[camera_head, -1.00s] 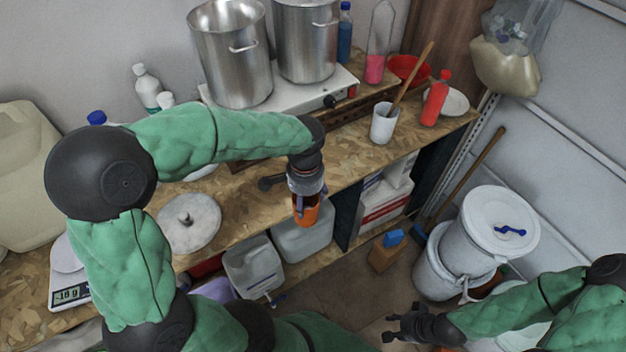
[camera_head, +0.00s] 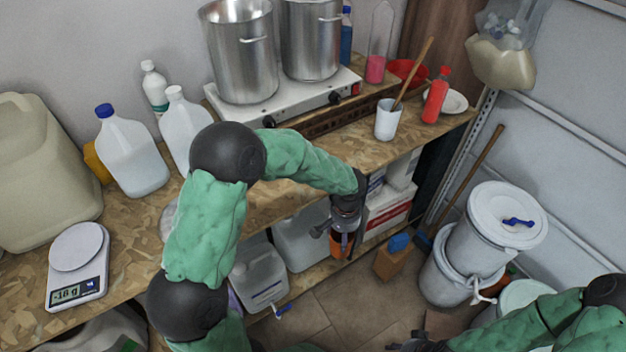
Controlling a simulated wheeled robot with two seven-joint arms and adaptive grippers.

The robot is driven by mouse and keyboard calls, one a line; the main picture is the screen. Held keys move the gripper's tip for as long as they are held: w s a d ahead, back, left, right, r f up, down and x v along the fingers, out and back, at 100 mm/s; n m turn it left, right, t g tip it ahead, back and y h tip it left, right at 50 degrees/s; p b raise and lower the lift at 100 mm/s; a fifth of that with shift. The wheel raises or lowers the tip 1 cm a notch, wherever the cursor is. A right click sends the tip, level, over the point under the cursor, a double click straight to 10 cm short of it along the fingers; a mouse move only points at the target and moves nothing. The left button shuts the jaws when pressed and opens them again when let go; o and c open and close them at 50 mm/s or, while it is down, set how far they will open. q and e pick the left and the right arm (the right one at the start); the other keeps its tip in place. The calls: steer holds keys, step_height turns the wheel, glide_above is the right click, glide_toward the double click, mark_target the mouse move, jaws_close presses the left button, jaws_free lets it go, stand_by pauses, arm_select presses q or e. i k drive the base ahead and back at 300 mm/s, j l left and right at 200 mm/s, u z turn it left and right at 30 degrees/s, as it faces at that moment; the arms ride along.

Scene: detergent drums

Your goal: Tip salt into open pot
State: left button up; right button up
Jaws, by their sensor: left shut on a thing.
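My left gripper (camera_head: 343,232) is shut on an orange container (camera_head: 341,246), held in front of the bench's front edge, below the worktop level. The gripper hides much of the container, so I cannot see its contents. The open pot (camera_head: 241,55), tall and steel, stands on the white hotplate at the back of the bench, up and left of the gripper. A second steel pot (camera_head: 311,40) stands to its right; its top is cut off by the picture edge. My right gripper (camera_head: 412,344) is at the bottom edge, partly cut off; its fingers are unclear.
The hotplate (camera_head: 285,95) carries both pots. A white cup (camera_head: 387,120) with a wooden stick and a red bottle (camera_head: 436,96) stand right. Jugs (camera_head: 130,155) and a scale (camera_head: 78,265) are left. White drums (camera_head: 490,235) stand on the floor. The worktop before the hotplate is partly clear.

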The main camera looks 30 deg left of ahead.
mark_target(239, 35)
steer(key=k+u, duration=0.2)
steer(key=u, duration=0.3)
steer(key=k+u, duration=0.15)
steer(key=u, duration=0.3)
steer(key=j, duration=0.05)
